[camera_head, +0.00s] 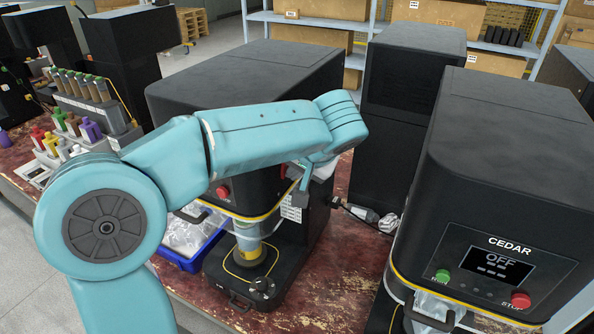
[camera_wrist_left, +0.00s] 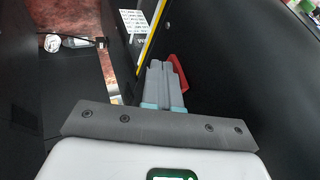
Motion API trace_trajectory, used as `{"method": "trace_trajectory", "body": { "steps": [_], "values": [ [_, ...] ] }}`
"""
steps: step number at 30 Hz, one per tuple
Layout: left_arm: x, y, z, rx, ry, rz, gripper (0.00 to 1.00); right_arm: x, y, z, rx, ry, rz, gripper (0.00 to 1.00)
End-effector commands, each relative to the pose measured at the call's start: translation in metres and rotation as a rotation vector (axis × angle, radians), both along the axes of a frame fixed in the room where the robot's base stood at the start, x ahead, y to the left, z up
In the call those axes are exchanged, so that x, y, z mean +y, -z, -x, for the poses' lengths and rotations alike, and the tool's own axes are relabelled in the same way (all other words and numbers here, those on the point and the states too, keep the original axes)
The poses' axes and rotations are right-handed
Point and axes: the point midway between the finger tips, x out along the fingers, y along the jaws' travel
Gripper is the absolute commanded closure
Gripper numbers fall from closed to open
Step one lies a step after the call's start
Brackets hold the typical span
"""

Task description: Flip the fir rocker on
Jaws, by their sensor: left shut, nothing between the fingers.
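A black seamer (camera_head: 250,75) stands behind my left arm in the head view; its name plate is hidden, so I cannot read whether it is the fir one. My left gripper (camera_head: 303,184) is at its right side, fingers shut and empty. In the left wrist view the grey fingers (camera_wrist_left: 163,82) are shut together, close to a red rocker (camera_wrist_left: 178,72) on a black side wall. The fingers partly cover the rocker; I cannot tell whether they touch it or which way it is tipped. My right gripper is not in view.
A seamer labelled CEDAR (camera_head: 510,150), its display reading OFF, stands at the right. A grey plug connector (camera_head: 357,212) lies between the machines on the worn red bench (camera_head: 345,255). A blue bin (camera_head: 190,262) and a rack of bottles (camera_head: 90,105) are at the left.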

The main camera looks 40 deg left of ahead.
Motion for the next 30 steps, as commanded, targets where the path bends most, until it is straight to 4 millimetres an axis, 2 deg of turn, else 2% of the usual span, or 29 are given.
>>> {"method": "trace_trajectory", "body": {
  "steps": [8,17,30],
  "values": [
    [0.000,-0.004,0.000,-0.002,-0.001,0.001,1.00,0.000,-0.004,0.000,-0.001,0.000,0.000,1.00],
    [0.000,-0.018,0.000,-0.003,-0.002,0.001,1.00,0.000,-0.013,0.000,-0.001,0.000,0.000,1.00],
    [0.000,-0.018,0.000,-0.001,-0.001,0.001,1.00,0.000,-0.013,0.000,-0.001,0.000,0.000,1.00]
  ]
}}
